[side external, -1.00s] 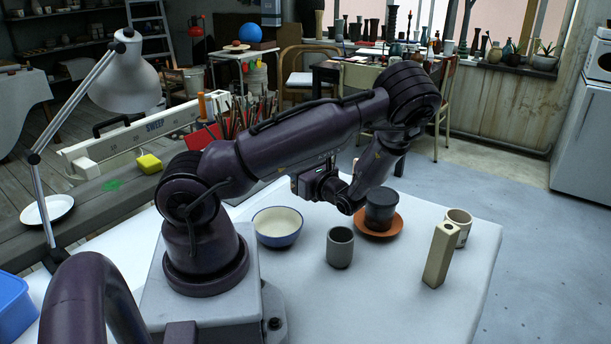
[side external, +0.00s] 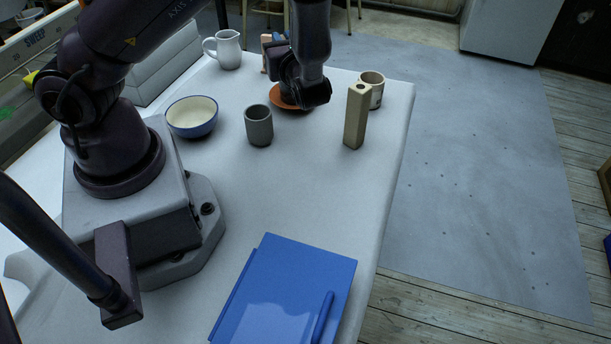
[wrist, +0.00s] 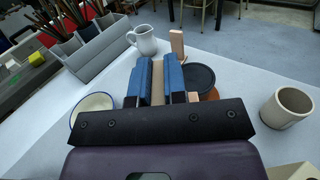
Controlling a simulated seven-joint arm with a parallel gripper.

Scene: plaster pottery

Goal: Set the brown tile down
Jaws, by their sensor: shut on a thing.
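My gripper (wrist: 158,68) shows in the wrist view with two blue fingers. It is shut on a narrow tan-brown piece, the brown tile (wrist: 158,85), seen edge-on between them. Its lower end is hidden, so I cannot tell whether it touches the table. In the side external view the saucer (side external: 283,100) is partly hidden by my wrist, and I cannot make out the held tile there.
A white jug (side external: 226,50) and upright tan block (side external: 265,57) stand behind. A blue-rimmed bowl (side external: 192,117), grey cup (side external: 258,126), tall beige block (side external: 356,117) and beige mug (side external: 374,88) stand around. A flat blue object (side external: 285,285) lies in front. The white table's (side external: 300,190) middle is clear.

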